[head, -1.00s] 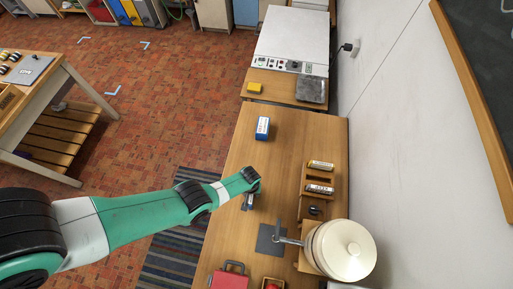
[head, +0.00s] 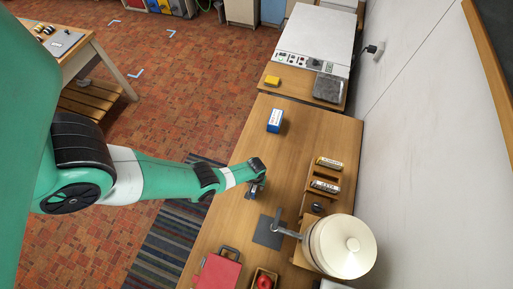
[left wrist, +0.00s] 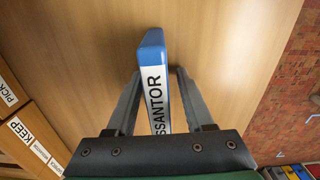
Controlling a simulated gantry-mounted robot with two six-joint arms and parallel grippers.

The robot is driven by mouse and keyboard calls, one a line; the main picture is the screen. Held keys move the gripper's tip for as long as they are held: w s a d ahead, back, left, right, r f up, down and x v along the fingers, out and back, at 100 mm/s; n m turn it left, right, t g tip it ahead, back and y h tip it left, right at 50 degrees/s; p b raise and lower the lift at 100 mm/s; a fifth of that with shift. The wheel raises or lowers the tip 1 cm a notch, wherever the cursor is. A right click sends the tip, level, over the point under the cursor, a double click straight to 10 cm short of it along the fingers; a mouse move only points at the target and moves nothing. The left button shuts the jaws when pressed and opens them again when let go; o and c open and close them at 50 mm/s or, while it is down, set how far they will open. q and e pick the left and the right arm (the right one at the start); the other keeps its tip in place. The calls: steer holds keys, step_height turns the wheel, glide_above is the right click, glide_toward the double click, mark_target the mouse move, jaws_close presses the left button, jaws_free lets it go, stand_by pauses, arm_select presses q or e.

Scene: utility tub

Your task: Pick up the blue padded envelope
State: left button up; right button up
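In the left wrist view a narrow blue item (left wrist: 151,55) with a white label ending in "SSANTOR" stands between my two fingers; it looks like the blue padded envelope. My left gripper (left wrist: 158,85) is open around it, with a gap at the right finger; contact at the left finger cannot be told. In the head view my left gripper (head: 254,190) is low over the wooden table (head: 232,222), and my arm mostly hides the item. My right gripper is not in view.
A blue-and-white box (head: 275,120) stands farther back on the table. A wooden rack (head: 310,200) and a cream lidded pot (head: 343,246) stand on the right. A grey mat (head: 267,233), red case (head: 218,272) and red round thing (head: 264,282) are nearer.

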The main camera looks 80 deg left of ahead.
arm_select(q)
jaws_close()
steer(key=shift+r, duration=0.15)
